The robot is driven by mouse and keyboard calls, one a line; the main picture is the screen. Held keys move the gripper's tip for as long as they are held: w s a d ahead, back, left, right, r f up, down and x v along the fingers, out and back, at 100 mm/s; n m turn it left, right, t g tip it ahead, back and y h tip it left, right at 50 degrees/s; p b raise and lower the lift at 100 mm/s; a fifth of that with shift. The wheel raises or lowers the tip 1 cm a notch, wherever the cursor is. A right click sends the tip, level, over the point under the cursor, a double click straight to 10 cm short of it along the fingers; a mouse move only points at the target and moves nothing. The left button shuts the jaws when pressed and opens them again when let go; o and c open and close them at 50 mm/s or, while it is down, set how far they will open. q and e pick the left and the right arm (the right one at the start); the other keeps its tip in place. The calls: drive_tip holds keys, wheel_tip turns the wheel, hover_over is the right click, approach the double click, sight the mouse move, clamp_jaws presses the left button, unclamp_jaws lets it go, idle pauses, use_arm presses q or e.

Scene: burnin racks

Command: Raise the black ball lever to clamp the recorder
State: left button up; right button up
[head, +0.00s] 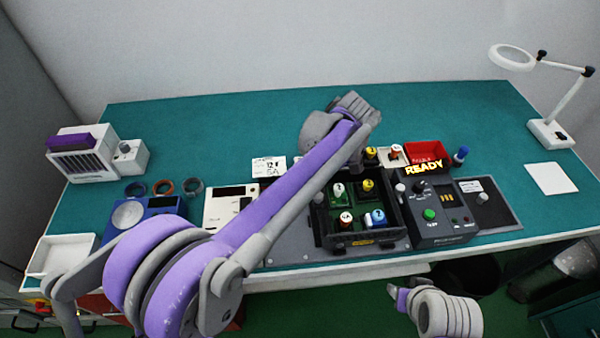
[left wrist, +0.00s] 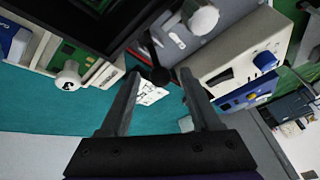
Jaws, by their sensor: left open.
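The black ball lever (left wrist: 159,75) shows in the left wrist view, its ball between the tips of my left gripper (left wrist: 160,82). The fingers are apart on either side of the ball and not closed on it. In the head view my left arm reaches over the black rack (head: 362,238) and hides the lever and most of the left gripper. The rack holds several numbered round-topped pieces on green boards. I cannot tell which thing is the recorder. My right arm is at the bottom right, below the table edge; its gripper (head: 393,290) is small and its opening is unclear.
A dark control box (head: 440,230) with a green button stands right of the rack, with a red bin (head: 427,150) behind it. A white meter (head: 222,212) and blue device (head: 150,208) stand left. A magnifier lamp (head: 548,132) is at right. The table's back is clear.

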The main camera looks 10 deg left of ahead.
use_arm(q)
drive_tip(key=v, duration=1)
drive_tip(key=shift+d+r+p, duration=0.15)
drive_tip(key=shift+r+p, duration=0.25)
drive_tip(key=shift+p, duration=0.05)
use_arm(e)
drive_tip(key=shift+w+r, duration=0.15)
drive_tip(key=shift+r, duration=0.4)
use_arm(q)
drive_tip(key=shift+w, duration=0.1)
